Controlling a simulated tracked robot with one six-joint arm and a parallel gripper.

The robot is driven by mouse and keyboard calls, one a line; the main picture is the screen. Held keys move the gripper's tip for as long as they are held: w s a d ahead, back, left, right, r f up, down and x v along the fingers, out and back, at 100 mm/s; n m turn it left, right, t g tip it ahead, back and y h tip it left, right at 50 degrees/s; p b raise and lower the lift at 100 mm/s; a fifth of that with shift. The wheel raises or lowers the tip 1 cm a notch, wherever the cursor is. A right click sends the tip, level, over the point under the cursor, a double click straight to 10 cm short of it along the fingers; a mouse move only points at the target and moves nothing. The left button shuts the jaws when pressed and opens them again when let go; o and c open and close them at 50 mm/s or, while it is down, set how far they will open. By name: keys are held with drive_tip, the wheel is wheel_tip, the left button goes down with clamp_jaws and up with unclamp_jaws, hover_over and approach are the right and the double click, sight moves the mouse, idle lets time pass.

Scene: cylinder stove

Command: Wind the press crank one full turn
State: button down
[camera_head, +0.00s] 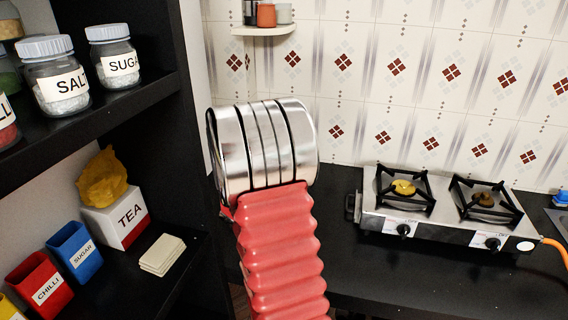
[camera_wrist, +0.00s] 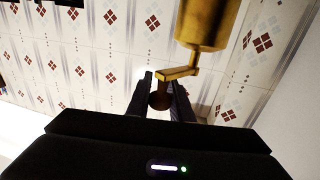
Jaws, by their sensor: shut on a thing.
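In the wrist view the brass press (camera_wrist: 207,22) shows as a gold cylinder at the upper right. Its crank (camera_wrist: 179,73) is a thin brass arm reaching out to the left from below the cylinder, with a darker knob (camera_wrist: 159,101) at its end. My gripper (camera_wrist: 162,92) is shut on the crank's knob, one dark finger on each side of it. The press, its crank and my gripper do not show in the head view.
A two-burner stove (camera_head: 445,215) stands on the black counter (camera_head: 375,280) at right. Dark shelves at left hold jars, a tea box (camera_head: 115,218) and small bins. A small corner shelf (camera_head: 263,30) is on the tiled wall. Counter in front of the stove is clear.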

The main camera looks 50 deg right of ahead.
idle(0.5)
drive_tip(key=c, duration=1.6)
unclamp_jaws()
drive_tip(key=shift+a, duration=0.15)
drive_tip(key=v, duration=1.3)
drive_tip(key=shift+a, duration=0.3)
